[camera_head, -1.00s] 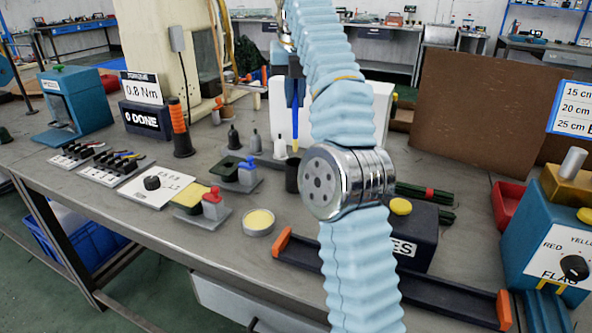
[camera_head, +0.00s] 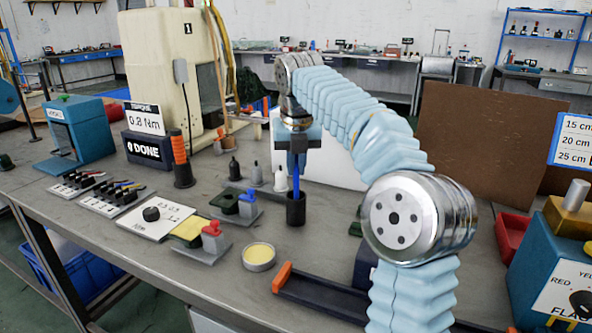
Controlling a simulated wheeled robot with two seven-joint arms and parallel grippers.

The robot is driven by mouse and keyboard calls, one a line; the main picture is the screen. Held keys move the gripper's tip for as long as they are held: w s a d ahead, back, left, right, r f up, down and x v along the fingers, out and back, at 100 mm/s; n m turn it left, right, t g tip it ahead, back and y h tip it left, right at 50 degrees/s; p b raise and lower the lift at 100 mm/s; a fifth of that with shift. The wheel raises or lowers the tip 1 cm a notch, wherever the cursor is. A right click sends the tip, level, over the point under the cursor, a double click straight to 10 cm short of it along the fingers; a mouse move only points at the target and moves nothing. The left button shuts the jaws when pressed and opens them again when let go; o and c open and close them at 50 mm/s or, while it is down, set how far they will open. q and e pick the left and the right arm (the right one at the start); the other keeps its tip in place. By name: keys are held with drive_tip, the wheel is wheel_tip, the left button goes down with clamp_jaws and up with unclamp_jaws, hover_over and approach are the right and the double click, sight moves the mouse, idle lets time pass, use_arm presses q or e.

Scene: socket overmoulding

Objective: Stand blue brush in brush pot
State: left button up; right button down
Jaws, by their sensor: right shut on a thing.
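My right gripper (camera_head: 297,152) is shut on the blue brush (camera_head: 296,175) and holds it upright. The brush pot (camera_head: 296,210), a small dark cylinder, stands on the bench directly under the gripper. The brush's lower end is hidden at the pot's mouth and appears to be inside the pot. How deep it reaches, and whether it touches the bottom, I cannot tell. My left gripper is not in view.
A small holder with a blue-topped block (camera_head: 247,203) stands left of the pot, and small bottles (camera_head: 257,172) stand behind it. A round tin (camera_head: 258,256) lies in front.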

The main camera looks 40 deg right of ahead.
drive_tip(key=shift+x, duration=0.8)
drive_tip(key=shift+s+a, duration=0.1)
drive_tip(key=shift+s, duration=0.05)
drive_tip(key=c, duration=1.1)
unclamp_jaws()
drive_tip(key=shift+f, duration=0.1)
drive_tip(key=shift+c, duration=0.2)
drive_tip(key=v, duration=1.2)
